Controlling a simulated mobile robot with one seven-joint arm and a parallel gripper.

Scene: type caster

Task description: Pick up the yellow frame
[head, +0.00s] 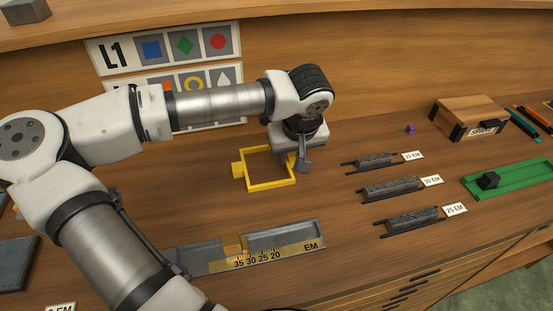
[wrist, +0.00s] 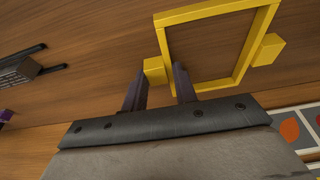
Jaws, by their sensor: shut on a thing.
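The yellow frame (head: 270,185) is a square outline with small side blocks, near the middle of the bench in the head view. My gripper (head: 301,163) is at its right side. In the wrist view the yellow frame (wrist: 207,11) fills the upper right. One of its side blocks (wrist: 154,71) sits between the two fingers of my gripper (wrist: 160,76), which are shut on it. The frame looks about level. I cannot tell whether it touches the bench or is slightly above it.
A grey tray with a scale (head: 285,250) lies in front. Dark type blocks on racks (head: 392,187) stand to the right, with a green tray (head: 515,178) and a wooden box (head: 468,112) beyond. Symbol boards (head: 165,50) are behind my arm. Bare bench lies around the frame.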

